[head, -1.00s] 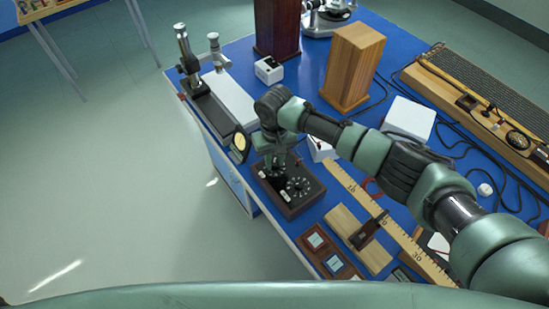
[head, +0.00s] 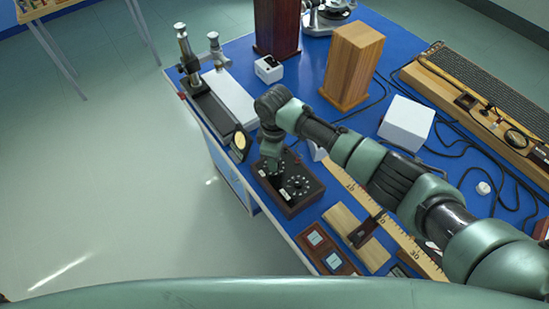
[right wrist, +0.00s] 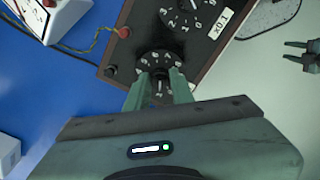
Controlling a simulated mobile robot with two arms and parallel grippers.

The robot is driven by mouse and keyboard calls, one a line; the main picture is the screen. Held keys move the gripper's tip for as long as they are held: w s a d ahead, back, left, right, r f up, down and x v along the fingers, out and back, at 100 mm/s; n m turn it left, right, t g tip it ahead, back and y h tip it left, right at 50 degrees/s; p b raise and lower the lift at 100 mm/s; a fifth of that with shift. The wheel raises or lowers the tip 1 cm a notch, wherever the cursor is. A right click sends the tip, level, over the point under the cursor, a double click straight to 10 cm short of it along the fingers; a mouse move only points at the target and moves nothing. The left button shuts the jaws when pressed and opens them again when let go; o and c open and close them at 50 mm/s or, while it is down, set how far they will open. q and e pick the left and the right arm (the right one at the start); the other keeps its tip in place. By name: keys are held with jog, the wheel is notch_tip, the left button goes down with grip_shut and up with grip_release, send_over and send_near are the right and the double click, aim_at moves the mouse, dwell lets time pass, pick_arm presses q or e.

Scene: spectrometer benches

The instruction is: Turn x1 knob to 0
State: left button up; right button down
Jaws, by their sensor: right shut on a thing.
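A dark box with numbered dials (head: 313,192) sits near the left edge of the blue bench. In the head view my right gripper (head: 271,165) hides most of that dial. My left gripper (right wrist: 292,51) shows at the right of the wrist view, fingers apart and empty.
A small microscope-like instrument (head: 190,60) and a lens disc (head: 239,141) stand behind the box. A wooden block (head: 352,65), a white box (head: 406,123), cables and a ruler (head: 430,268) lie to the right. Open floor lies left of the bench.

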jog(key=n, duration=0.6)
jog(key=shift+n, duration=0.4)
dwell(0.4)
jog(key=c, duration=1.2)
grip_release()
notch_tip(320, 180, up, 7)
jog(key=shift+b, duration=1)
jog(key=shift+r, duration=0.4)
